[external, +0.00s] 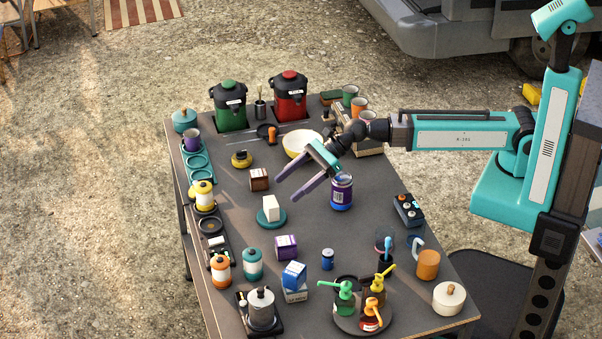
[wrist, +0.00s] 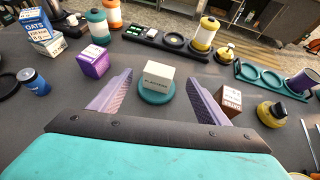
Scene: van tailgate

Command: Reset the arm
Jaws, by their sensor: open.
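My arm is teal and grey and reaches in from the right over the dark table (external: 350,262) in the external view. My gripper (external: 286,190) hangs above the middle of the table with its two purple fingers apart and nothing between them. In the wrist view the gripper (wrist: 160,98) is open, its fingers framing a white block (wrist: 158,76) on a teal round stand (wrist: 156,96) farther off. The block also stands on its stand in the external view (external: 271,207), below and left of the fingertips. I cannot tell the exact height of the fingers.
A brown box (external: 259,179) and purple box (external: 286,247) stand near. Green (external: 229,105) and red (external: 290,96) dispensers stand at the back. Bottles crowd the front edge.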

